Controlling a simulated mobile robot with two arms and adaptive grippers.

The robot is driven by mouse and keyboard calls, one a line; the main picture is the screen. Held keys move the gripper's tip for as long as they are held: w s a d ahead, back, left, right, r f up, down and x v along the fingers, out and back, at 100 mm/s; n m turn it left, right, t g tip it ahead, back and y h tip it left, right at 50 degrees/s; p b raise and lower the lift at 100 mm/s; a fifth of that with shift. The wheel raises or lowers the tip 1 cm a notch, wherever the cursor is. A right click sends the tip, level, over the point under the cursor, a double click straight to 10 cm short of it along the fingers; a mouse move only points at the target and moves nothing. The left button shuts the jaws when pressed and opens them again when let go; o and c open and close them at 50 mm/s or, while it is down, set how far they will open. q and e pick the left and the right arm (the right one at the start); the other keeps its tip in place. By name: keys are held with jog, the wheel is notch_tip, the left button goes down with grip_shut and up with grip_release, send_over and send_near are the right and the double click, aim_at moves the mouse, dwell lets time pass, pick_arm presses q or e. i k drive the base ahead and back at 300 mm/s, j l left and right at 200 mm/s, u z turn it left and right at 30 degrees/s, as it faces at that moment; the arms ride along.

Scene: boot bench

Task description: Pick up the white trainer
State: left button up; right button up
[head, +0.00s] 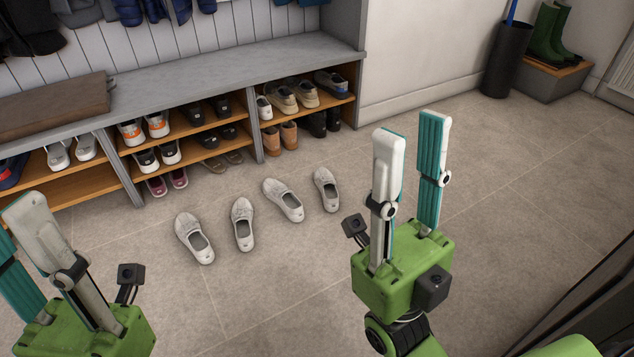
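Several whitish slip-on-looking shoes stand in a loose row on the floor: one at the left (194,238), one beside it (242,224), one further right (283,200) and one at the right end (326,190). Which of them, if any, is the white trainer I cannot tell. Pale trainers (72,152) also sit on the left shelf, and a white pair with orange (144,128) on the middle one. My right gripper (411,128) is open and empty, right of the row. My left gripper (10,222) is open at the lower left, partly cut off by the frame.
The grey bench (230,64) with shoe-filled shelves stands behind the row. A brown cushion or board (50,105) lies on it. A dark umbrella stand (507,60) and green boots (548,35) on a low box stand at the back right.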

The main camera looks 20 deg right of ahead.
aim_at(327, 185)
jog(key=i+u, duration=0.35)
jog(key=i, duration=0.45)
jog(key=i+l+u, duration=0.2)
jog(key=l, duration=0.4)
jog(key=l+u, duration=0.15)
jog(key=l, duration=0.5)
jog(key=i+l+u, duration=0.2)
jog(key=l, duration=0.45)
jog(key=k+l, duration=0.1)
jog(key=l, duration=0.4)
jog(key=k+l+u, duration=0.1)
jog(key=l, duration=0.4)
jog(key=k+l, duration=0.1)
jog(key=l, duration=0.4)
jog(key=u, duration=0.05)
